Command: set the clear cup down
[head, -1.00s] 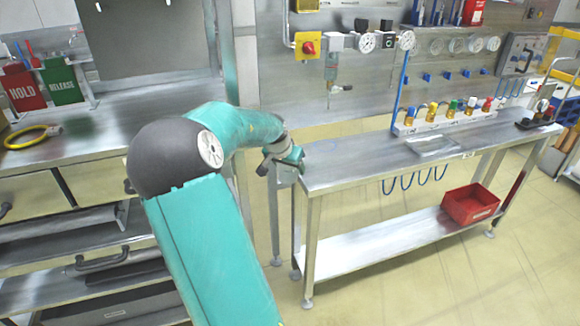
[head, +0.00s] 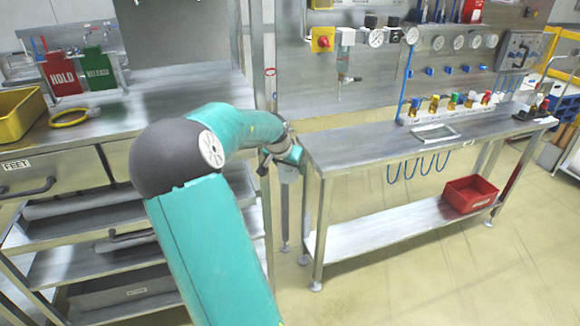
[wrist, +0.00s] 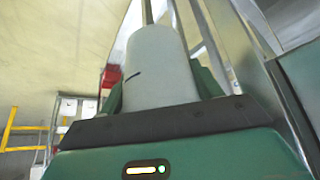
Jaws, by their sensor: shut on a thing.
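In the wrist view, a pale, cloudy cylinder (wrist: 160,65) with a short dark mark on its side sits between the two green fingers of my gripper (wrist: 160,88). I take it for the clear cup; the fingers are shut on it. In the head view, my gripper (head: 284,152) is at the left end of the steel bench (head: 375,148), just beside its edge. A pale shape shows below the gripper there, but I cannot tell if it is the cup. The cup's lower end is partly hidden in the wrist view.
The bench top is clear at its left end. A small clear tray (head: 436,134) and a row of coloured-cap valves (head: 460,105) stand farther right. A red bin (head: 470,194) sits on the lower shelf. At left, a counter holds a yellow tray (head: 20,112) and a yellow ring (head: 69,117).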

